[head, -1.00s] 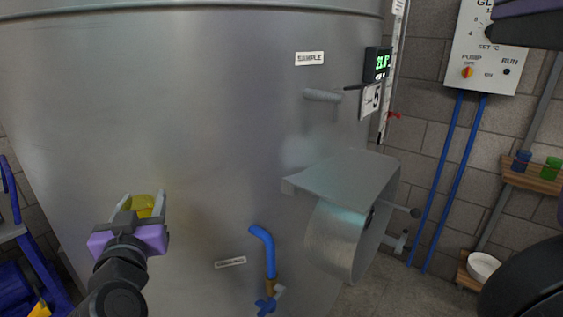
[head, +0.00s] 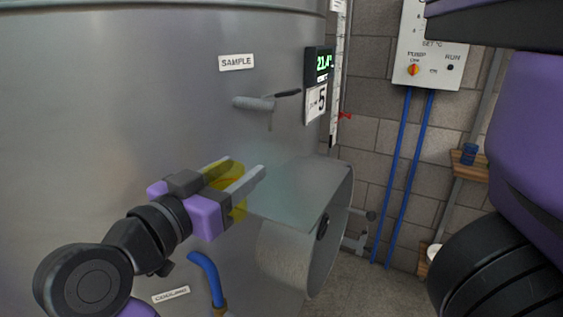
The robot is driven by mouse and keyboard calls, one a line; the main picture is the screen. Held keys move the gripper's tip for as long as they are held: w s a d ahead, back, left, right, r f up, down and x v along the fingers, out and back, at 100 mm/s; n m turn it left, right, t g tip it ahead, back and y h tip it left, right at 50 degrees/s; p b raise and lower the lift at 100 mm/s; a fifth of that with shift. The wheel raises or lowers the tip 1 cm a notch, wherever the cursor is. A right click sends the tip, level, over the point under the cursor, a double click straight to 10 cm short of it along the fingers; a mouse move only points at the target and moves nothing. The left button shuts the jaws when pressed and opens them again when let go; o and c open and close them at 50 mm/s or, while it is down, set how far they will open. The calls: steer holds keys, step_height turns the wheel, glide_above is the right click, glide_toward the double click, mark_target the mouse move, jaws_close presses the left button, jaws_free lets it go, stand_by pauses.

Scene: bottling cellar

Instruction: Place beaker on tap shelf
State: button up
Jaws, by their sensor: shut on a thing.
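The beaker is at the left edge of the grey metal tap shelf (head: 300,185), which sticks out from the big steel tank. I cannot tell whether the beaker touches the shelf or is above it. The sample tap (head: 254,103) with its dark handle is on the tank wall above the shelf, under the SAMPLE label (head: 238,62).
The steel tank (head: 120,90) fills the left and middle. A display (head: 319,63) and a number 5 card hang right of the tap. A blue bent pipe (head: 207,275) is below my gripper. A wooden wall shelf (head: 470,170) with a blue cup stands at the right.

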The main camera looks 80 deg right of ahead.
steer(key=f+p+x, duration=0.1)
steer(key=x, duration=0.3)
steer(key=f+p+x, duration=0.1)
steer(key=x, duration=0.4)
steer(key=p+x, duration=0.1)
steer(key=x, duration=0.4)
steer(key=shift+w+f, duration=0.15)
steer(key=shift+f, duration=0.55)
steer(key=shift+f, duration=0.1)
steer(key=shift+f, duration=0.15)
steer(key=o, duration=1.4)
steer(key=shift+c, duration=0.2)
